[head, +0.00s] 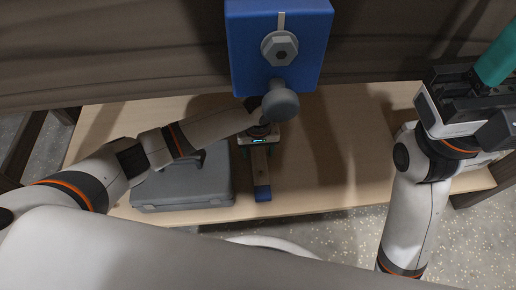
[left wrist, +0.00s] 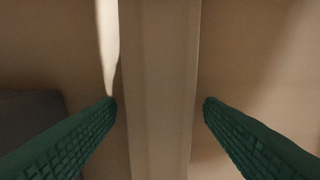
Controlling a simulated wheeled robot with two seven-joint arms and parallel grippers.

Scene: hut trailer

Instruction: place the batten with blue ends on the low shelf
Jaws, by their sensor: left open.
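The batten (head: 261,168) is a pale wooden strip with a blue near end (head: 263,193); its far end is hidden behind my left arm. It appears to lie on the low wooden shelf (head: 335,180). My left gripper (head: 261,142) is above the batten. In the left wrist view the batten (left wrist: 160,100) runs between the green fingers of this gripper (left wrist: 160,105), which are open with a gap on each side.
A grey case (head: 185,185) lies on the shelf just left of the batten. A blue block (head: 278,40) with a bolt and grey knob hangs in view above the gripper. The shelf right of the batten is clear. Speckled floor (head: 345,237) lies in front.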

